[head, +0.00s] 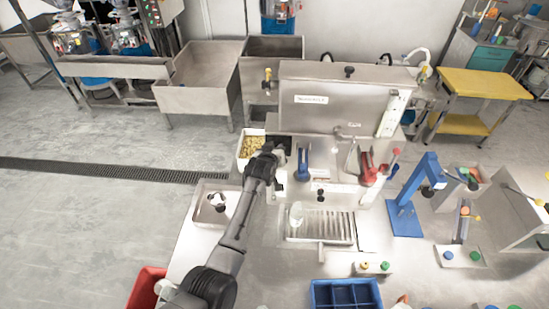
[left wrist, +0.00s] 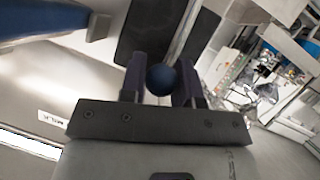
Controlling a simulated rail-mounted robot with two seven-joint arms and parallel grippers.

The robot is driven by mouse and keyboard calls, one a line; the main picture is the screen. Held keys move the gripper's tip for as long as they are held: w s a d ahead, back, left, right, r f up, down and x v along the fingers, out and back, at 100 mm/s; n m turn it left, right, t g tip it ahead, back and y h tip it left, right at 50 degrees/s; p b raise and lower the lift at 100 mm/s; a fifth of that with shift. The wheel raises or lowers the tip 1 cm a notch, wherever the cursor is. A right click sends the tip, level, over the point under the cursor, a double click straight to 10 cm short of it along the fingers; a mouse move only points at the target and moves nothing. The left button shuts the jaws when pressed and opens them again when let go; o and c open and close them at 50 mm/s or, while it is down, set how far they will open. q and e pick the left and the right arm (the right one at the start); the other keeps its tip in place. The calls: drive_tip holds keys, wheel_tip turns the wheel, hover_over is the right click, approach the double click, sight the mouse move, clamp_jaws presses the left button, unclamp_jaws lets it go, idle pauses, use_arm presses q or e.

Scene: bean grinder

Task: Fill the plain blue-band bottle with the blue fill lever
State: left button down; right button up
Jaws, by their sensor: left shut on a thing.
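My left gripper (head: 277,168) reaches over the steel filling station, just left of the blue fill lever's body (head: 303,165). In the left wrist view the left gripper (left wrist: 160,85) is shut on a round dark blue knob (left wrist: 161,79) between its fingers. The knob's link to the lever is hidden. A pale, see-through bottle (head: 296,212) stands at the left end of the drip tray (head: 322,240), below the station. Its band and fill level are too small to tell. My right gripper is not in view.
A red lever (head: 370,170) is to the right of the blue one. A blue press stand (head: 405,210) stands further right. A white bin of yellowish pieces (head: 250,145) is behind my left arm. A blue divided crate (head: 345,294) is at the front.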

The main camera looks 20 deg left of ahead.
use_arm(q)
drive_tip(key=shift+w+a+r, duration=0.15)
drive_tip(key=shift+w+r, duration=0.1)
drive_tip(key=shift+w, duration=0.1)
drive_tip(key=shift+w+a+g, duration=0.1)
drive_tip(key=shift+w+g, duration=0.4)
drive_tip(key=shift+g, duration=0.2)
drive_tip(key=shift+f, duration=0.1)
drive_tip(key=c, duration=0.9)
unclamp_jaws()
drive_tip(key=shift+o, duration=0.2)
drive_tip(key=shift+s+r, duration=0.25)
drive_tip(key=shift+s, duration=0.2)
drive_tip(key=b+v, duration=0.1)
drive_tip(key=v, duration=1.1)
drive_tip(key=shift+s+r, duration=0.25)
